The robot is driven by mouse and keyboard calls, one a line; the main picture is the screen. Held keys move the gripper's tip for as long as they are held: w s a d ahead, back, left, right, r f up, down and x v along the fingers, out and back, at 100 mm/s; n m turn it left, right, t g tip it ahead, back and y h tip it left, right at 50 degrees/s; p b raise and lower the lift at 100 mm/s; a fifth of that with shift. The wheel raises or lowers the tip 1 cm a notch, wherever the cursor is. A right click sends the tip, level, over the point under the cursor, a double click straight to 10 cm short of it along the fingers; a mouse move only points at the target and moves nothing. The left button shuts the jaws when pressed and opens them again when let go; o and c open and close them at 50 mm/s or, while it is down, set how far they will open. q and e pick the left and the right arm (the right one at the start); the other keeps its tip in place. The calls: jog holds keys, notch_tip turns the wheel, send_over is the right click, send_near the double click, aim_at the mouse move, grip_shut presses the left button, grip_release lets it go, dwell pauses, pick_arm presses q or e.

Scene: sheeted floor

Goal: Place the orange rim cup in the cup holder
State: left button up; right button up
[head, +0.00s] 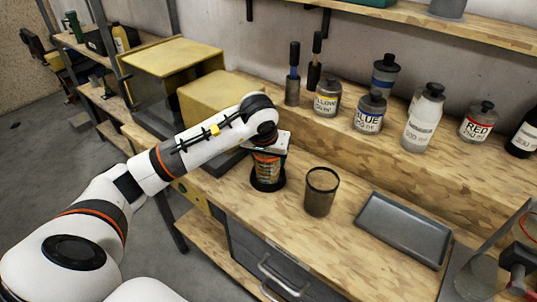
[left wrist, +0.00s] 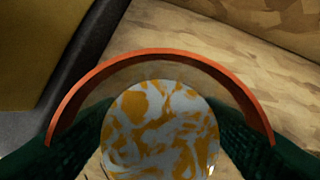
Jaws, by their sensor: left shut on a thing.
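The orange rim cup (head: 267,168) stands upright on the wooden bench in the head view, below the end of my left arm. In the left wrist view its orange rim (left wrist: 160,57) arches around a white-and-orange mottled round surface. My left gripper (left wrist: 165,140) is shut on the cup, with dark green fingers on both sides. A black round piece (head: 268,184) surrounds the cup's foot; I cannot tell whether it is a holder. A dark, open-topped cylinder (head: 321,192) stands just right of the cup, apart from it. My right gripper is not in view.
A grey tray (head: 403,229) lies on the right of the bench. Several labelled bottles, among them a blue-label one (head: 369,112), stand on the raised ledge behind. Yellow boxes (head: 172,57) stand at left. Bare bench (head: 285,215) lies in front of the cylinder.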

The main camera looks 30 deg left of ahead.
pick_arm(q)
jog(key=shift+f, duration=0.15)
jog(key=o, duration=1.3)
jog(key=b+v, duration=0.1)
jog(key=v, duration=1.1)
